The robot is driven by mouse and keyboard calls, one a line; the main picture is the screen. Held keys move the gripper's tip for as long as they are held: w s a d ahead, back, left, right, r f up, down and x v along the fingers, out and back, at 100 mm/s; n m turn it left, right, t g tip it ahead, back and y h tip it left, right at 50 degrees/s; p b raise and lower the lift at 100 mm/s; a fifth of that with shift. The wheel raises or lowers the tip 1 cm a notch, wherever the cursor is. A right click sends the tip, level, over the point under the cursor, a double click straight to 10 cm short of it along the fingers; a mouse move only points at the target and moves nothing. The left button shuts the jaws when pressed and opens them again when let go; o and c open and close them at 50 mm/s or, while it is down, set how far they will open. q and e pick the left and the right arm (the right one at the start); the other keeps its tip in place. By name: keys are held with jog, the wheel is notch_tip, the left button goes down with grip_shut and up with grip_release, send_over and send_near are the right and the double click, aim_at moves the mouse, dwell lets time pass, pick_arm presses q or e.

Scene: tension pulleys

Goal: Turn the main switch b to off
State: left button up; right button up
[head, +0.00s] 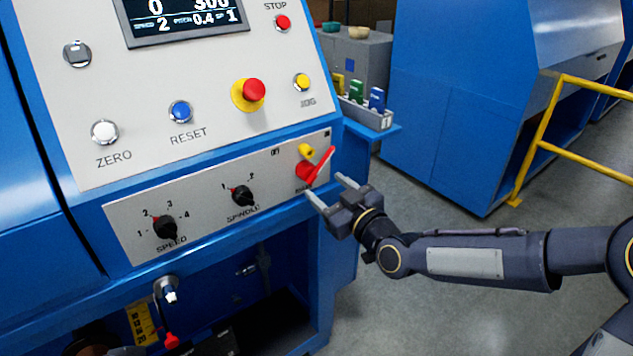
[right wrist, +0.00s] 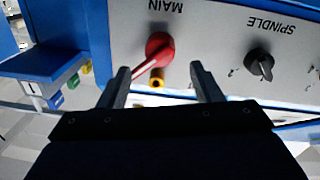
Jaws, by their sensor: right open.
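The main switch (head: 306,172) is a red rotary handle at the right end of the lower grey panel. In the head view its lever points up and to the right, beside a small yellow part (head: 306,150). In the right wrist view the red switch (right wrist: 158,46) sits below the label MAIN, with its lever slanting down-left. My right gripper (head: 331,190) is open and empty, just in front and to the right of the switch. In the right wrist view its fingers (right wrist: 160,70) stand on either side of the switch and yellow part; contact cannot be told. My left gripper is not in view.
The black spindle knob (head: 242,195) and speed knob (head: 165,227) share the panel. Push buttons, including a red mushroom button (head: 253,91), sit above. A blue shelf with small boxes (head: 365,112) juts out at right. A yellow railing (head: 540,128) stands farther right.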

aim_at(314, 179)
jog(key=x, duration=0.5)
jog(key=shift+c, duration=0.2)
grip_shut()
jog(key=shift+f+n+b, duration=0.1)
jog(key=shift+n+b, duration=0.3)
jog(key=shift+b, duration=0.25)
jog(key=n+b, duration=1)
jog(key=b, duration=0.3)
jog(key=shift+s+f+y, duration=0.1)
jog(key=shift+y, duration=0.2)
jog(key=n+b, duration=0.2)
jog(key=n, duration=0.2)
jog(key=shift+b, duration=0.35)
jog(key=n+b, duration=0.1)
jog(key=n, duration=0.2)
jog(key=shift+y, duration=0.3)
jog(key=shift+n, duration=0.4)
